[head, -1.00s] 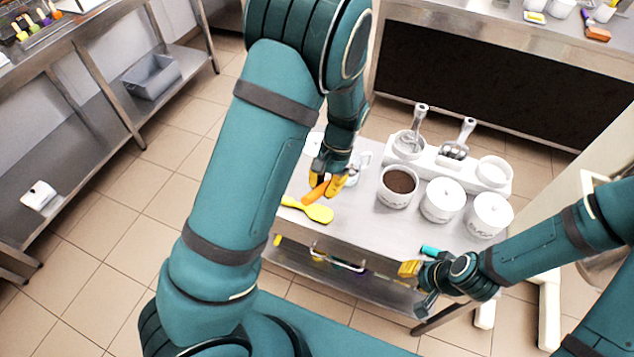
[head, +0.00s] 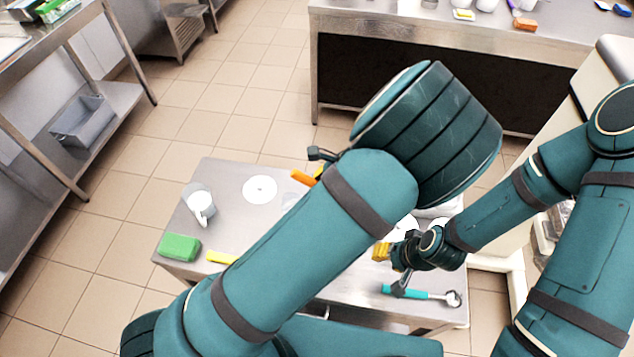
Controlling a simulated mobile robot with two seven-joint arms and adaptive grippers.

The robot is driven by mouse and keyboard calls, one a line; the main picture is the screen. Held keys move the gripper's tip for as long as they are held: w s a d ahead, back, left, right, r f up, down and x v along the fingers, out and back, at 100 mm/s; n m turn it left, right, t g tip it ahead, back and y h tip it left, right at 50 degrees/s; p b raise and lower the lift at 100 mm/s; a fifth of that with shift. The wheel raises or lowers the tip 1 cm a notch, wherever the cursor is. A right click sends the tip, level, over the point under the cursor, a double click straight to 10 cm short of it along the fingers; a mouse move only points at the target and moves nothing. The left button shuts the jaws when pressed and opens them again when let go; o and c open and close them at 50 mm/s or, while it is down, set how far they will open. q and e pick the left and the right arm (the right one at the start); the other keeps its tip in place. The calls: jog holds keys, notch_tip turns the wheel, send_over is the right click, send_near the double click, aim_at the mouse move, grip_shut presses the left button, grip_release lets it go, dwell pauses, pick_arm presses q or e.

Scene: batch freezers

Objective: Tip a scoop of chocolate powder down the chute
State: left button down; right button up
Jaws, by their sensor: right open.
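My left arm reaches across the cart (head: 225,180). Its gripper is mostly hidden behind the arm; only a dark finger part (head: 322,155) shows, beside an orange handle (head: 302,178). I cannot tell whether the gripper holds that handle. My right gripper (head: 382,251) is open, its yellow fingertips above the cart top. A teal-handled scoop with a round metal end (head: 425,294) lies on the cart just below that gripper. The tub of chocolate powder is hidden behind my left arm. I cannot make out the chute.
A white jug (head: 199,205), a round white lid or disc (head: 260,189), a green block (head: 179,247) and a yellow tool (head: 221,257) are on the cart's left part. White tubs (head: 405,228) show partly behind my arms. A pale machine (head: 608,65) stands at the right.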

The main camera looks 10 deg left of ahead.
pick_arm(q)
jog(key=shift+s+f, duration=0.2)
jog(key=shift+f, duration=0.7)
jog(key=shift+f+h+b, duration=0.6)
jog(key=shift+f+b, duration=0.55)
jog(key=shift+f, duration=2.5)
jog(key=shift+w+a+r+h+p, duration=0.1)
jog(key=shift+a+r+h+p, duration=0.2)
jog(key=shift+r+h, duration=0.45)
jog(key=shift+s+a+r+h+p, duration=0.1)
jog(key=shift+a+r+h+p, duration=0.15)
jog(key=shift+r+h, duration=0.45)
jog(key=shift+w+a+r+h+p, duration=0.15)
jog(key=shift+r+h+p, duration=0.3)
jog(key=shift+r, duration=0.45)
